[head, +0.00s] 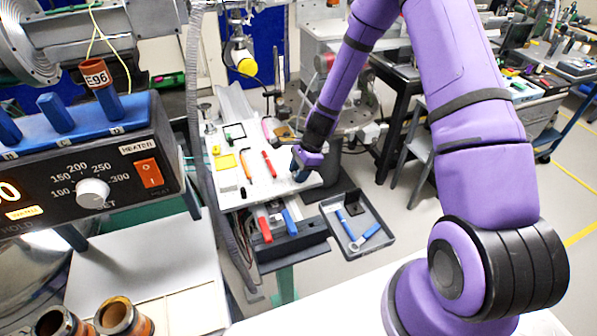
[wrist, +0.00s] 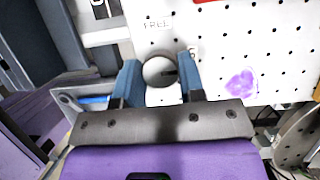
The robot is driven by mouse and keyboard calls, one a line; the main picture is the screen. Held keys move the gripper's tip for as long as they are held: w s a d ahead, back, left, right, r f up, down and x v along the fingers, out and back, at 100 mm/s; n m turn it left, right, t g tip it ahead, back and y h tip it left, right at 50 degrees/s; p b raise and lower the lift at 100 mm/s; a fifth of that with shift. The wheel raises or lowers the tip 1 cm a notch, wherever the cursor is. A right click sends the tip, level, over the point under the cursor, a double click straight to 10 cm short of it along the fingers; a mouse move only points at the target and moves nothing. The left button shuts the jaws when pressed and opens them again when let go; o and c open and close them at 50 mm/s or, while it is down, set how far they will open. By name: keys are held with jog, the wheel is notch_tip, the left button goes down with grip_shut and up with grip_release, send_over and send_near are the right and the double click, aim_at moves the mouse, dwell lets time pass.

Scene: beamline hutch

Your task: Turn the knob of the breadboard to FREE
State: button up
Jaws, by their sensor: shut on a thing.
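The breadboard (head: 228,181) is a white perforated plate in the middle of the head view; it also shows in the wrist view (wrist: 225,50). Its round grey knob (wrist: 159,70) sits near the plate's edge, with a dark mark on its right side in the wrist view. The printed word FREE (wrist: 157,24) is above the knob. Another label beside the right finger is mostly hidden. My gripper (wrist: 158,75) has its two blue fingers on either side of the knob, shut on it. In the head view my gripper (head: 302,170) is at the plate's right edge and hides the knob.
Small tools, including a red one (head: 269,164), lie on the breadboard. A heater box (head: 90,165) stands at left, and a grey hose (head: 205,170) hangs beside the plate.

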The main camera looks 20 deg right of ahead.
jog(key=n, duration=0.2)
jog(key=n+g, duration=0.1)
jog(key=n, duration=0.1)
jog(key=shift+w+g, duration=0.15)
jog(key=shift+g, duration=0.15)
jog(key=n+g+h, duration=0.1)
jog(key=n, duration=0.3)
jog(key=shift+a+n, duration=0.1)
jog(key=shift+n, duration=0.3)
jog(key=n+g+h, duration=0.1)
jog(key=n, duration=0.3)
jog(key=shift+h, duration=0.4)
jog(key=n+h, duration=0.1)
jog(key=n, duration=0.3)
jog(key=shift+n+g, duration=0.3)
jog(key=shift+g, duration=0.1)
jog(key=shift+h, duration=0.3)
jog(key=o, duration=0.9)
